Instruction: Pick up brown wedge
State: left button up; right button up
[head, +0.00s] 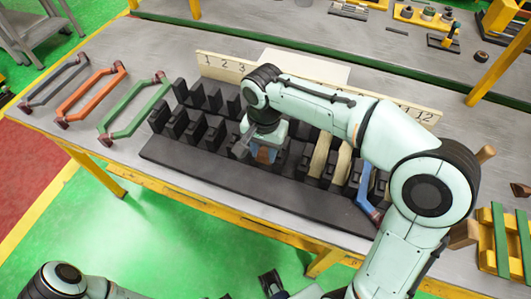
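A dark gripper, apparently my left one (272,284), is low at the bottom edge, away from the block. Its fingers are too small to read.
Grey, orange and green coils (137,110) lie at the table's left. Cream coils (320,155) and a blue coil (366,188) sit in slots on the right. A numbered board (222,65) stands behind. A yellow-green rack (500,240) is at far right.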

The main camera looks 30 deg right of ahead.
jog(key=shift+r, duration=0.15)
pick_arm(q)
notch_tip(320, 180, up, 6)
jog(key=w+p, duration=0.3)
jog(key=p, duration=0.2)
pick_arm(e)
notch_tip(320, 180, up, 20)
pick_arm(q)
jog(key=shift+s, duration=0.15)
pick_arm(e)
jog(key=shift+f, duration=0.2)
jog(key=b, duration=0.2)
send_over(264, 153)
jog(key=shift+f, duration=2.15)
jog(key=shift+f+b, duration=3.15)
jog(key=shift+f, duration=1.6)
pick_arm(q)
notch_tip(264, 153, down, 10)
jog(key=s+b, duration=0.1)
jog(key=s, duration=0.1)
jog(key=shift+s+f+b, duration=0.25)
jog(key=shift+b, duration=0.1)
pick_arm(e)
jog(key=shift+f, duration=1.25)
